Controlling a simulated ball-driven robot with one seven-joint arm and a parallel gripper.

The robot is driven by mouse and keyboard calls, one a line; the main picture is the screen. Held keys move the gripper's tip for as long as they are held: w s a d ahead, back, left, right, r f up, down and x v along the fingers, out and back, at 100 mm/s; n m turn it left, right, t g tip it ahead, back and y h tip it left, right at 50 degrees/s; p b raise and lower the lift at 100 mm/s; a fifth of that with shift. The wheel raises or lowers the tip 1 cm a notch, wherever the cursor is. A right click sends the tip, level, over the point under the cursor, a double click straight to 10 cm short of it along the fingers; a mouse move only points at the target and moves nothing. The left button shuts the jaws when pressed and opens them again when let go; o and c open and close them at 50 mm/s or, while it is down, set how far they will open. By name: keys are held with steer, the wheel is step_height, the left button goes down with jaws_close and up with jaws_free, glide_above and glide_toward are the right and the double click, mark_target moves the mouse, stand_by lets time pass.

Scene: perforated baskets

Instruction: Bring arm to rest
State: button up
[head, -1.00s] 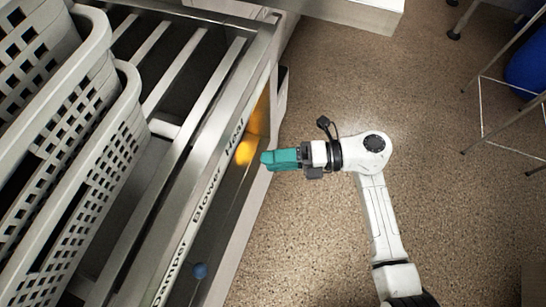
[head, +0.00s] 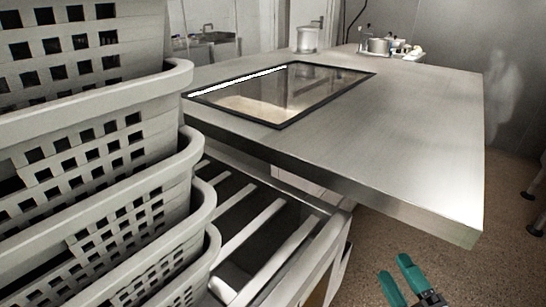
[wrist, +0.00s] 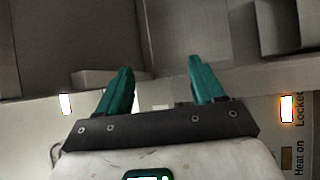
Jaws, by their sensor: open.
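My gripper (head: 405,280) shows at the bottom right of the head view, with two teal fingers pointing up and apart. It is in front of the steel table's near corner and looks apart from it. In the wrist view my gripper (wrist: 163,80) is open with nothing between its fingers. Most of my arm is outside the head view.
Stacked grey perforated baskets (head: 95,165) fill the left side, beside a slatted rack (head: 250,230). A steel table (head: 420,130) with an inset dark-framed panel (head: 290,90) spans the middle.

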steer(key=s+d+f+m+g+h, duration=0.3)
steer(key=d+f+m+h, duration=0.1)
steer(key=d+m+h, duration=0.3)
steer(key=s+d+f+m+g+h, duration=0.3)
steer(key=s+d+m+h, duration=0.15)
steer(key=d+m, duration=0.35)
steer(key=s+a+f+m+g+y, duration=0.3)
steer(key=s+a+f+m+g, duration=0.25)
steer(key=s+f+g, duration=0.4)
steer(key=s+a+f+g+y, duration=0.2)
steer(key=s+a+g+y, duration=0.1)
steer(key=s+a, duration=0.55)
step_height(320, 180, up, 18)
steer(key=s+d+p, duration=0.1)
steer(key=d+p, duration=0.1)
steer(key=p, duration=1.7)
steer(key=shift+r, duration=0.25)
steer(key=shift+d+n, duration=0.1)
steer(key=shift+n, duration=0.15)
